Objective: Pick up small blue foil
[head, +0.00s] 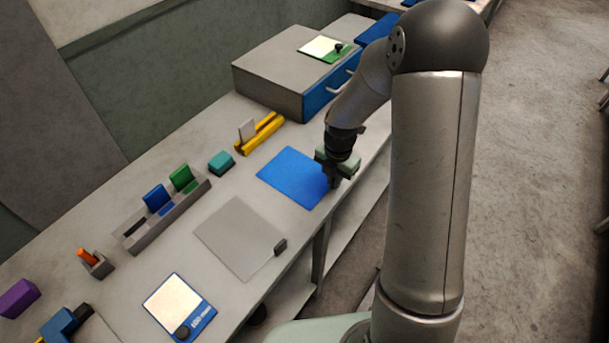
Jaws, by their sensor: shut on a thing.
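The small blue foil (290,177) is a flat blue sheet on the grey bench, near its front edge, in the head view. My gripper (334,185) points down at the right corner of the sheet and is shut on it. The fingers hide the exact place of the grip. The sheet looks flat, and I cannot tell whether it is clear of the bench.
A grey sheet with a black tab (240,238) lies to the left. A rack (150,240) holds blue and green pieces behind it. A yellow stand (260,135), teal block (221,162), drawer cabinet (275,75) and scale (205,322) stand around.

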